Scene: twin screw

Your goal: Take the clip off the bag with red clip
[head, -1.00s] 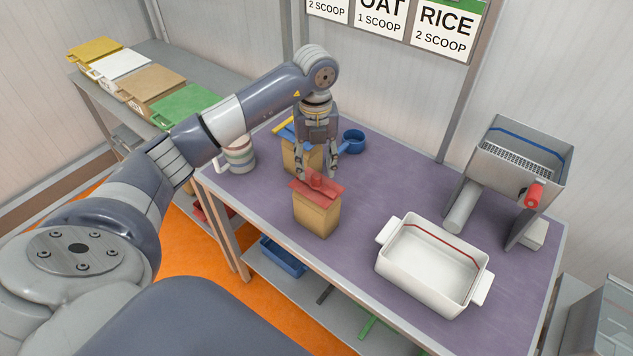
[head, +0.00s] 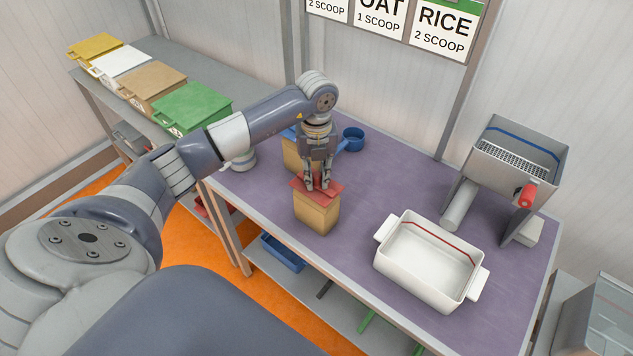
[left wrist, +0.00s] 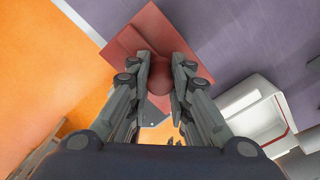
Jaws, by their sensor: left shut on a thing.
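The bag with the red clip (head: 316,215) is a tan block-shaped bag standing upright near the front left of the purple table. The flat red clip (head: 332,187) lies across its top. My left gripper (head: 318,188) comes down from above and is shut on the clip's raised red knob. In the left wrist view the clip (left wrist: 147,25) fills the top middle, with the rounded knob (left wrist: 160,72) between the two fingers (left wrist: 160,85). The bag is hidden below the clip there. My right gripper is not in view.
A second tan bag (head: 292,155) stands close behind, with a blue scoop (head: 353,138) near it and a striped mug (head: 243,160) to the left. A white dish (head: 425,262) and a metal hopper (head: 517,165) stand on the right. The table middle is clear.

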